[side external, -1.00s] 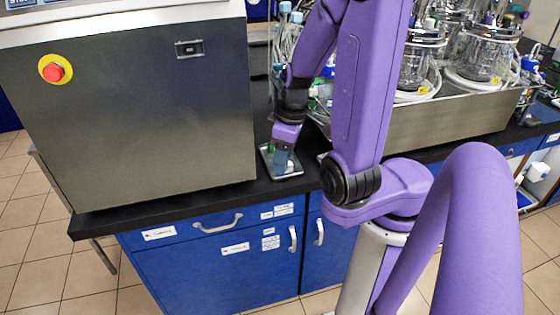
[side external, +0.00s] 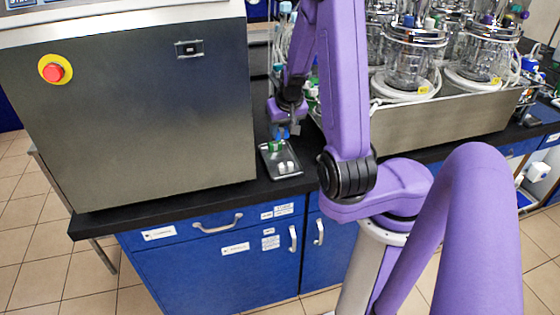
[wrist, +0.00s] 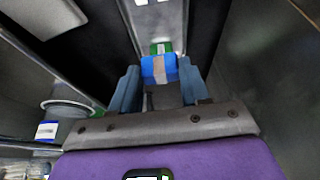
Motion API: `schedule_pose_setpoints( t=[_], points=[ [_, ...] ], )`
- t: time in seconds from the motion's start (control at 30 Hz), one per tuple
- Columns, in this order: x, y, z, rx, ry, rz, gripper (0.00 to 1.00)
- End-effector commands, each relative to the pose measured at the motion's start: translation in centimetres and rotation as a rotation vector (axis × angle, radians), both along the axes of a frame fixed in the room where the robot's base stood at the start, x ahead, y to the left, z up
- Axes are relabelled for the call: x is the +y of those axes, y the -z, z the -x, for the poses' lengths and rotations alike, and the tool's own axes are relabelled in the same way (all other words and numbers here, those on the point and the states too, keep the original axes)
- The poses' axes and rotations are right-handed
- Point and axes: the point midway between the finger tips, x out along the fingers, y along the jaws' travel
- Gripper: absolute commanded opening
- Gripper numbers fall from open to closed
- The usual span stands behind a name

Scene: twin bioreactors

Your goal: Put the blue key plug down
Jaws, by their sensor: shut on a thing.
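The blue key plug (wrist: 158,70) is between the two fingers of my gripper (wrist: 157,88) in the wrist view. In the side view my gripper (side external: 282,130) is above the far end of a small metal tray (side external: 267,167), and the blue plug (side external: 282,133) shows as a small blue patch under it. The tray holds a green item (side external: 275,147) just below the plug and white pieces (side external: 286,167) at its near end. The wrist view shows the green item (wrist: 160,48) beyond the plug. I cannot tell whether the plug touches the tray or the green item.
A large steel cabinet (side external: 130,110) with a red button (side external: 55,71) stands close on the left. Glass vessels (side external: 408,60) stand in a steel trough (side external: 440,125) on the right. Bare black bench (side external: 225,195) lies in front of the tray.

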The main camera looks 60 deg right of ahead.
Motion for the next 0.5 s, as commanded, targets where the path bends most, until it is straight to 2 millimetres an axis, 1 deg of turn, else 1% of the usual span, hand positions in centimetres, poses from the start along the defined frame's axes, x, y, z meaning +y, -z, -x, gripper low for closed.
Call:
schedule_pose_setpoints(
  t=[0.1,0.27,0.5],
  points=[
    [-0.4,0.3,-0.5,-0.004,0.024,0.004,0.03],
    [-0.6,0.6,-0.7,-0.008,0.040,0.006,0.03],
    [-0.5,2.4,-0.9,-0.012,0.042,-0.002,0.03]
  ],
)
